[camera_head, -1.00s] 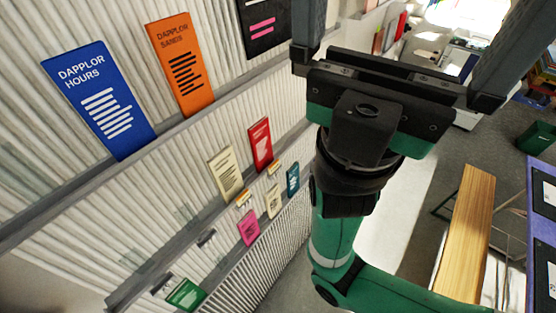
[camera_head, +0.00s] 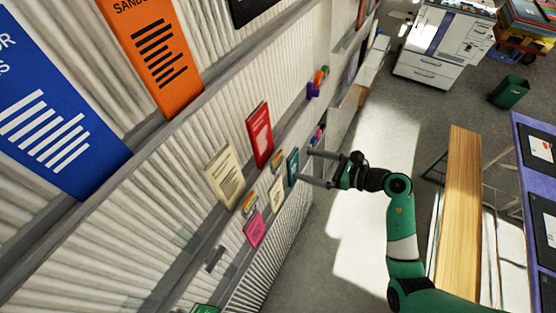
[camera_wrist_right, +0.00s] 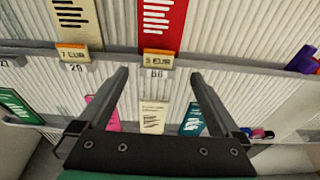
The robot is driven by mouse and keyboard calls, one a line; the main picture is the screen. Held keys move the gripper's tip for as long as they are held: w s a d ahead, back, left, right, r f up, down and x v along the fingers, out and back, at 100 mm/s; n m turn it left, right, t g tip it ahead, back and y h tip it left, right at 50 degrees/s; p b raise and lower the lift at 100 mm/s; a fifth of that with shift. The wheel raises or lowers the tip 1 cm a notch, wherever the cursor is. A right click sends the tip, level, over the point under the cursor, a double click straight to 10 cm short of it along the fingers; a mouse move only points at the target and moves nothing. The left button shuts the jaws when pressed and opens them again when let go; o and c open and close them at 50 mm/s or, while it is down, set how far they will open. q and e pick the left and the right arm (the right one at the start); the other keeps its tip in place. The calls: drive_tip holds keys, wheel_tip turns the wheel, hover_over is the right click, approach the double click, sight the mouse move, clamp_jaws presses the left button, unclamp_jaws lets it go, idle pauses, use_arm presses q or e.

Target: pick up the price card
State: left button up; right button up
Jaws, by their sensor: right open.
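Two small yellow-orange price cards sit on the grey rail of the ribbed wall. One, reading about "5 EUR" (camera_wrist_right: 158,59), is below the red booklet; it also shows in the head view (camera_head: 277,158). The other, reading "7 EUR" (camera_wrist_right: 73,53), is below the large cream booklet; it also shows in the head view (camera_head: 249,202). My right gripper (camera_head: 304,165) is open and empty, its fingers pointing at the wall. In the right wrist view (camera_wrist_right: 160,73) the "5 EUR" card lies between the fingertips' lines, just beyond them, apparently untouched. My left gripper is out of view.
The red booklet (camera_head: 261,136) and cream booklet (camera_head: 224,176) stand above the cards. Small cream (camera_head: 276,191), teal (camera_head: 292,167) and pink (camera_head: 255,229) leaflets stand on the lower rail. A wooden bench (camera_head: 459,220) stands right of my arm. Grey floor between is clear.

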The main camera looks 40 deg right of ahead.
sight(279, 159)
drive_tip(key=x, duration=0.5)
drive_tip(key=shift+w+a, duration=0.1)
drive_tip(key=shift+w, duration=0.05)
drive_tip(key=shift+f+x, duration=0.1)
drive_tip(key=shift+x, duration=1.25)
drive_tip(key=shift+f+x, duration=0.15)
drive_tip(key=shift+x, duration=1.2)
drive_tip(key=c, duration=1.3)
